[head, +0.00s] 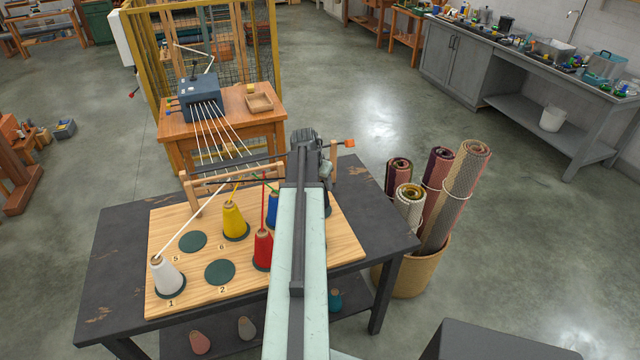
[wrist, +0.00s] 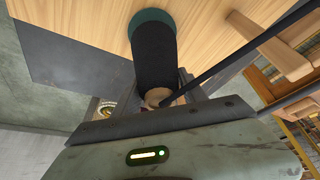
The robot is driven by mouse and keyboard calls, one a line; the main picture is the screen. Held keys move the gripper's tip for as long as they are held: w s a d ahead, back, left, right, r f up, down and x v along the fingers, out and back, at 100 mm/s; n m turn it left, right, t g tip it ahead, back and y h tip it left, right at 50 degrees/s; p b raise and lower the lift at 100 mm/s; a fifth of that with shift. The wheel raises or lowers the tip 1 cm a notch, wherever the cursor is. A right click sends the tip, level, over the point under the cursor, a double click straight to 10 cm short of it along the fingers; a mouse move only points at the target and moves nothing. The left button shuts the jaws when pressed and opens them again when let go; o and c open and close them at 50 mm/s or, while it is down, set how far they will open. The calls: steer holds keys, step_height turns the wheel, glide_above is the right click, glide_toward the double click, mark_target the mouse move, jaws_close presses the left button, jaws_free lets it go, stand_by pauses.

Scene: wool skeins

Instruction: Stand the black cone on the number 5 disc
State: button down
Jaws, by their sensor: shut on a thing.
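The black cone (wrist: 155,55) shows in the wrist view, its wide end against a dark teal disc (wrist: 148,20). I cannot tell whether it touches that disc or is just lifted. My gripper (wrist: 158,100) is shut on the cone's narrow tan tip, and a black strand runs from there to the upper right. In the head view my arm hides the cone and the gripper's fingers. The number 5 disc (head: 193,241) is dark green, flat and bare, on the left part of the wooden board (head: 190,300).
A white cone (head: 167,277) stands at number 1, with a yellow cone (head: 235,222), a red cone (head: 263,249) and a blue cone (head: 273,208) to the right. The number 2 disc (head: 220,272) is bare. Taut strands rise from cones towards a wooden frame (head: 190,190) behind the board.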

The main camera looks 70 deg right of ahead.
step_height(320, 180, up, 8)
steer(key=p, duration=0.6)
steer(key=shift+f, duration=0.2)
